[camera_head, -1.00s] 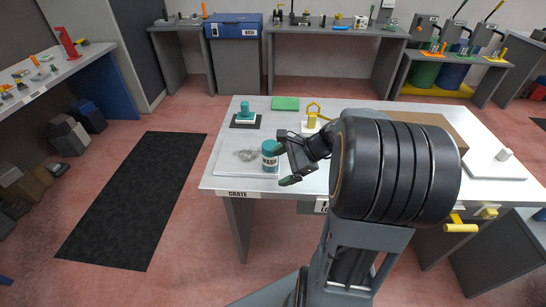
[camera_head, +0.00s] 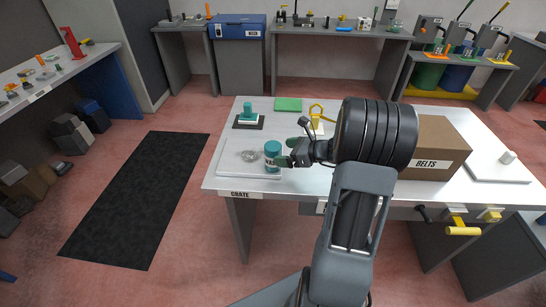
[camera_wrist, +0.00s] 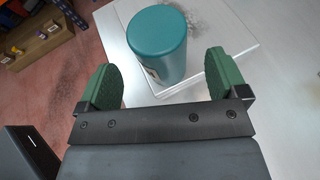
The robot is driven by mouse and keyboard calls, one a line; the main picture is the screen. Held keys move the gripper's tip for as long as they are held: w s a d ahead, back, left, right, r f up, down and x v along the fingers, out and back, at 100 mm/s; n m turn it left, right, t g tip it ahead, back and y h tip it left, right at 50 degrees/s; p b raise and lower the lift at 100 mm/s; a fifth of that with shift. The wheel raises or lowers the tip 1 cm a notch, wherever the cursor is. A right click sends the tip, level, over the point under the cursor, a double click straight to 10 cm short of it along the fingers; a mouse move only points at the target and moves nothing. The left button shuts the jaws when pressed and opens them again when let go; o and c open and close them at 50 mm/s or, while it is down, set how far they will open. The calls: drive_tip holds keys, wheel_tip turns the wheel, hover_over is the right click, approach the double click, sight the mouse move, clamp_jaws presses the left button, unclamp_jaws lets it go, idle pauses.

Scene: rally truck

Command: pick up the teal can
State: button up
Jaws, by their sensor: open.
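The teal can (camera_head: 272,152) stands upright at the right edge of a pale tray (camera_head: 228,158) near the front left of the white table. It has a light label. In the wrist view the can (camera_wrist: 157,40) is just beyond and between the two green fingertips. My gripper (camera_head: 287,158) reaches toward it from the right. The gripper (camera_wrist: 160,82) is open, with clear gaps on both sides of the can and nothing held.
A teal stamp-like object (camera_head: 249,115) stands on a dark pad behind the tray. A clear, crumpled-looking item (camera_head: 250,156) lies on the tray. A brown BELTS box (camera_head: 437,147) stands to the right. A green pad (camera_head: 288,104) lies at the back.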

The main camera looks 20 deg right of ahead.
sight(273, 150)
drive_tip(key=shift+r+p+x, duration=0.15)
drive_tip(key=shift+p+x, duration=0.1)
drive_tip(key=shift+x, duration=1.05)
drive_tip(key=shift+r+p+x, duration=0.1)
drive_tip(key=shift+p+x, duration=0.1)
drive_tip(key=shift+x, duration=1.05)
drive_tip(key=shift+w, duration=0.1)
drive_tip(key=shift+c, duration=0.2)
drive_tip(key=c, duration=1.1)
drive_tip(key=shift+c, duration=0.2)
drive_tip(key=shift+r, duration=0.15)
